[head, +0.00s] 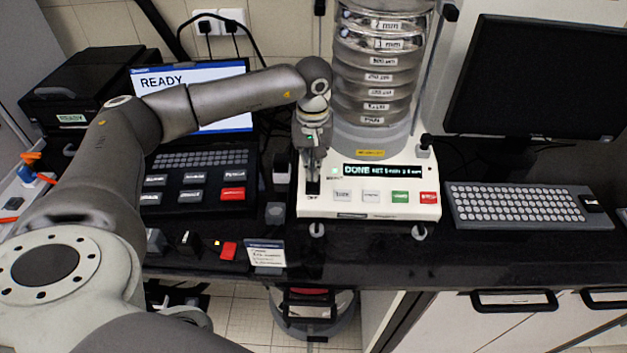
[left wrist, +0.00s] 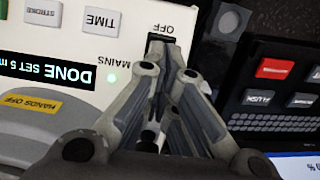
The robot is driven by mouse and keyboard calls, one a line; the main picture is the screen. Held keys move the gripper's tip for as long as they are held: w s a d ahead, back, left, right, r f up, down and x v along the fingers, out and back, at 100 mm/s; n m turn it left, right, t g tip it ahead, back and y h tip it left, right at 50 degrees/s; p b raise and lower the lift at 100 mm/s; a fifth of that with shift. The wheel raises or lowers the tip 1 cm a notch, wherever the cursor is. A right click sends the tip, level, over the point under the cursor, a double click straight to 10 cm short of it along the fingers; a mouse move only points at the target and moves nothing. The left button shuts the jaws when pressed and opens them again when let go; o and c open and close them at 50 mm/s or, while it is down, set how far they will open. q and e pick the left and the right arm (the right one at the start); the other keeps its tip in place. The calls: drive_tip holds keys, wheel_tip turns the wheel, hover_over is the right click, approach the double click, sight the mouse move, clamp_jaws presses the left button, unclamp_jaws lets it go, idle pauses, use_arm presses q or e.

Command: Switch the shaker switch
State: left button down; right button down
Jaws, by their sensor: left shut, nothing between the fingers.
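The sieve shaker (head: 322,207) has a white base on the black bench and a stack of round metal sieves (head: 375,65) above it. Its display (head: 382,170) reads DONE. The black mains switch (head: 313,188) is at the left of the front panel, beside the OFF label; its top edge also shows in the left wrist view (left wrist: 161,37), largely hidden by the fingers. My left gripper (head: 314,172) is shut and empty, pointing down over the switch. I cannot tell whether it touches the switch. A green light (left wrist: 112,78) glows by the MAINS label. My right gripper is not in view.
A laptop-like console (head: 205,158) reading READY stands left of the shaker, with a black printer (head: 85,88) behind. A keyboard (head: 520,206) and dark monitor (head: 545,75) are at the right. Small switches and a card (head: 266,256) lie along the bench's front edge.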

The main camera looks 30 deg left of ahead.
sight(313, 186)
use_arm(q)
drive_tip(key=shift+s+f+b, duration=0.1)
drive_tip(key=shift+f+b, duration=1.3)
drive_tip(key=shift+f, duration=0.25)
idle(0.9)
drive_tip(key=shift+r, duration=0.1)
drive_tip(key=shift+r+p, duration=0.6)
drive_tip(key=shift+r, duration=0.25)
wheel_tip(313, 186, up, 5)
drive_tip(key=shift+r+p, duration=0.1)
drive_tip(key=shift+p, duration=1.15)
